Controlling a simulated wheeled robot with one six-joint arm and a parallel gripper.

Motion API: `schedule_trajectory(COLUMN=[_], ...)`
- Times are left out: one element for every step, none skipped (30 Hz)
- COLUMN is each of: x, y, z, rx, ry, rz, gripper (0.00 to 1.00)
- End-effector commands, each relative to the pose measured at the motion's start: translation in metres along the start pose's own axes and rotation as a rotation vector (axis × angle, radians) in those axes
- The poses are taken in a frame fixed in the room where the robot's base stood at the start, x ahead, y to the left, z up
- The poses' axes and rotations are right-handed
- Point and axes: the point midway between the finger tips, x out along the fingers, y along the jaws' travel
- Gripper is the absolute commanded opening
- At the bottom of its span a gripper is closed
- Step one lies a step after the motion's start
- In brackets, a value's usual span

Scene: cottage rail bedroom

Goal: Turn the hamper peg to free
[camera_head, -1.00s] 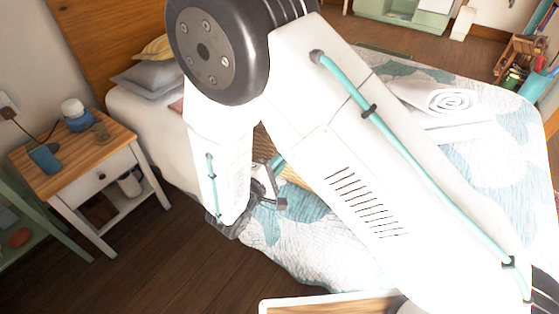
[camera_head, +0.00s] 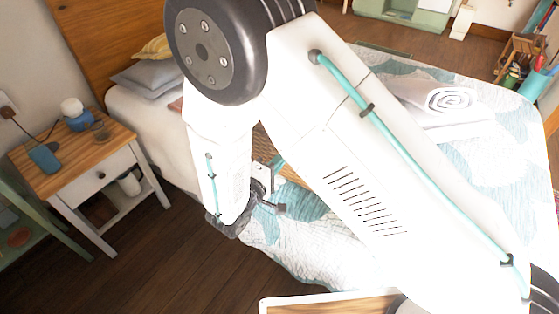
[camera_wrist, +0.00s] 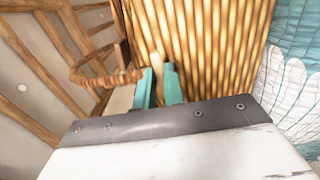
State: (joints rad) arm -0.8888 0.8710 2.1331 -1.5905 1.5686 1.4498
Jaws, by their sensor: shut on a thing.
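The hamper (camera_wrist: 215,45) fills the upper middle of the wrist view as a tan, ribbed surface. A pale wooden peg (camera_wrist: 156,61) shows against it. My gripper (camera_wrist: 159,78) has two teal fingers, shut on the peg with one finger on each side. The lower end of the peg is hidden between the fingers.
The bed (camera_head: 480,160) with its patterned quilt lies right of the hamper. A nightstand (camera_head: 75,160) stands at the left, with open wooden floor before it. In the wrist view a curved woven band (camera_wrist: 100,80) and wooden rails (camera_wrist: 35,65) are at the left.

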Motion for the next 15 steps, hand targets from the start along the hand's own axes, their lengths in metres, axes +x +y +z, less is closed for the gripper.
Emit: schedule_trajectory(x=[-0.0001, -0.0001, -0.0001, -0.0001, -0.0001, -0.0001, -0.0001, -0.0001, -0.0001, -0.0001, -0.0001, -0.0001, -0.0002, -0.0008, -0.0025], y=[-0.001, -0.001, -0.001, -0.0011, -0.0011, -0.001, -0.0009, -0.0008, -0.0007, -0.0006, -0.0006, -0.0005, -0.0005, -0.0004, -0.0004], z=[0.0011, 0.0011, 0.0011, 0.0011, 0.0011, 0.001, 0.0009, 0.0008, 0.0007, 0.0006, 0.0006, 0.0005, 0.0005, 0.0004, 0.0002], rx=[-0.002, -0.002, -0.002, -0.002, -0.002, -0.002, -0.002, -0.002, -0.002, -0.002, -0.002, -0.002, -0.002, -0.002, -0.002], ry=[-0.002, -0.002, -0.002, -0.002, -0.002, -0.001, -0.001, -0.001, -0.001, -0.001, -0.001, -0.001, -0.001, 0.0, 0.0], rz=[-0.002, -0.002, -0.002, -0.002, -0.002, -0.002, -0.002, -0.002, -0.001, -0.001, -0.001, -0.001, -0.001, -0.001, -0.001], gripper=[0.0, 0.0, 0.0, 0.19, 0.27, 0.33, 0.33, 0.33, 0.33, 0.33, 0.33, 0.33, 0.33, 0.33, 0.33])
